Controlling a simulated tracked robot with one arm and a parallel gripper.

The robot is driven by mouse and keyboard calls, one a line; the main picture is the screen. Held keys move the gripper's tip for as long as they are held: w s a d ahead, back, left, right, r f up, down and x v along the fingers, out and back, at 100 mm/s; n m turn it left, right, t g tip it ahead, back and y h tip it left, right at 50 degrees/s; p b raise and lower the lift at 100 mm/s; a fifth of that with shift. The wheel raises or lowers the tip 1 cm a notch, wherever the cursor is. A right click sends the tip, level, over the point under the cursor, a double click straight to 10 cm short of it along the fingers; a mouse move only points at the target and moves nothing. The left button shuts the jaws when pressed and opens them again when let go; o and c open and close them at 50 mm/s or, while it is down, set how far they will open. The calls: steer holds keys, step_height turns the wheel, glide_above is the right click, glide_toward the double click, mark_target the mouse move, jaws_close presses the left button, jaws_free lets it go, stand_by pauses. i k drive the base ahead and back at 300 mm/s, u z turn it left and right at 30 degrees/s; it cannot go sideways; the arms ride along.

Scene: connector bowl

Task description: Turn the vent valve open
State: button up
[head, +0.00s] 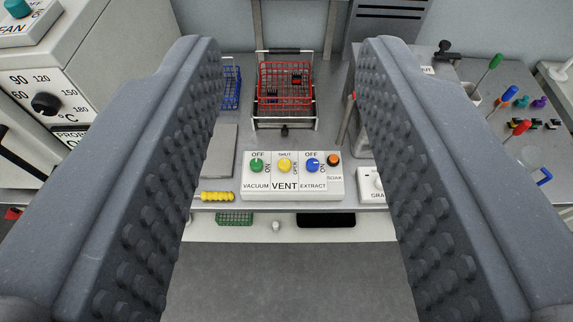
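The vent valve (284,166) is a yellow knob in the middle of a white control panel (263,192), above the label VENT, with SHUT above it and OPEN to its right. Its pointer is too small to read clearly. A green VACUUM knob (257,166) is to its left and a blue EXTRACT knob (313,165) to its right. My gripper (290,75) is open and empty. Its two ridged grey fingers frame the panel from left and right. The panel appears well beyond the fingers, with nothing touching the knob.
An orange SOAK button (333,159) sits right of the blue knob. A red wire basket (285,84) stands on a frame behind the panel. A yellow object (217,197) lies at the bench's front edge. A white oven-like box (75,75) is left; coloured tools (508,94) are right.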

mark_target(284, 164)
steer(key=k, duration=1.05)
steer(key=z, duration=0.65)
steer(key=i, duration=2)
steer(key=u, duration=0.75)
